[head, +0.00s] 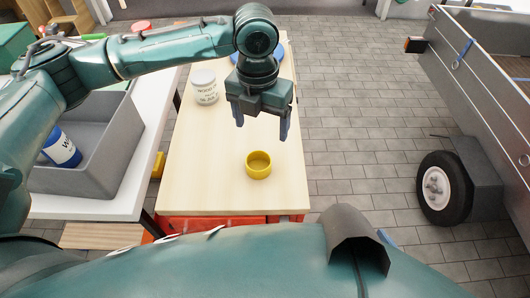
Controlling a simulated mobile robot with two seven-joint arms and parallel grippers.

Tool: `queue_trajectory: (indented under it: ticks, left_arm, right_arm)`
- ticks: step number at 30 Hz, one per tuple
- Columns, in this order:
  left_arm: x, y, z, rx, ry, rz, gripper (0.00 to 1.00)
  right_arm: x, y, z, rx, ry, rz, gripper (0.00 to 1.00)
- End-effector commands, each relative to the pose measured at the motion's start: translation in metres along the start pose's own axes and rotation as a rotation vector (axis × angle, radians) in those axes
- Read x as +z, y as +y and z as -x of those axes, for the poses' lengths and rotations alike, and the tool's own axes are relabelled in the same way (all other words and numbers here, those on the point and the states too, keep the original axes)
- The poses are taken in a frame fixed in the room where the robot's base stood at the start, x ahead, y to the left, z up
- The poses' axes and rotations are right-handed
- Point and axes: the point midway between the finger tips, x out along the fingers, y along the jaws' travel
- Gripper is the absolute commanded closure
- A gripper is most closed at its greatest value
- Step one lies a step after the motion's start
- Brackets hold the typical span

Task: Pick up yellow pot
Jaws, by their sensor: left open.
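The yellow pot (258,166) is a small, round, open-topped pot standing upright on the wooden workbench (200,160), towards its front right. My left gripper (262,128) is open with its fingers pointing down. It appears above and behind the pot in the head view, with nothing between its fingers and apart from the pot. My right gripper does not show in the head view.
A white labelled jar (205,88) stands on the bench left of the gripper. A blue item (286,50) is partly hidden behind my left arm. A grey bin (95,180) with a blue labelled can (61,148) is at the left. A trailer (490,70) stands right.

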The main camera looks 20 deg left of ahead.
Motion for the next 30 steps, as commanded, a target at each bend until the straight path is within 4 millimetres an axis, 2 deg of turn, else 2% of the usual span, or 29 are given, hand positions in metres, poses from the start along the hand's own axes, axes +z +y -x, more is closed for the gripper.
queue_trajectory:
  ticks: [4, 13, 22, 30]
  left_arm:
    - [-0.003, 0.009, -0.004, 0.031, 0.022, -0.041, 0.23]
    - [-0.003, 0.009, -0.058, 0.028, 0.021, -0.040, 0.23]
    - [-0.003, 0.009, -0.083, 0.028, 0.019, -0.040, 0.23]
    - [-0.002, 0.008, -0.122, 0.028, 0.018, -0.041, 0.23]
  right_arm:
    - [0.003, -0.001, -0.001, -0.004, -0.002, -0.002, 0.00]
    - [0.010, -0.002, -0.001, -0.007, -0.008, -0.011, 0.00]
    - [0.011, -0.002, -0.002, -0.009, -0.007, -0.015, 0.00]
    - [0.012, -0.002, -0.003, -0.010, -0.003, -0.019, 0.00]
